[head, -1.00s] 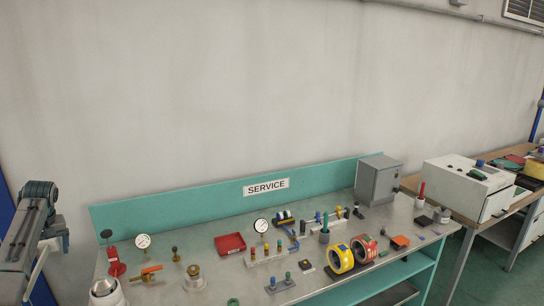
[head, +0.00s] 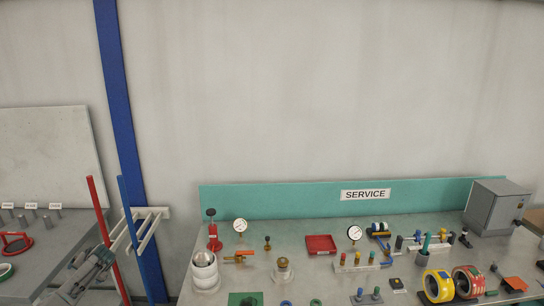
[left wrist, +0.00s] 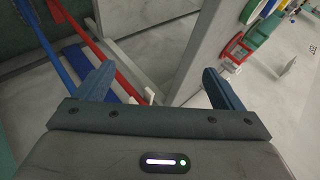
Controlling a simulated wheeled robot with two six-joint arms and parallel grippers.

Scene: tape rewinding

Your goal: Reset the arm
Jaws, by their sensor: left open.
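My left gripper (head: 96,258) is at the lower left of the head view, low in front of a white rack with a red and a blue upright. In the left wrist view its two dark fingers (left wrist: 160,84) stand wide apart with nothing between them. A yellow tape roll (head: 437,286) and a red tape roll (head: 468,283) stand side by side on the service bench (head: 330,272), far to the right of the gripper. My right gripper is not in view.
A red post (head: 98,210), a blue post (head: 130,225) and a white rack (head: 150,222) stand close by my left gripper. A grey table (head: 50,240) with pegs is at the left.

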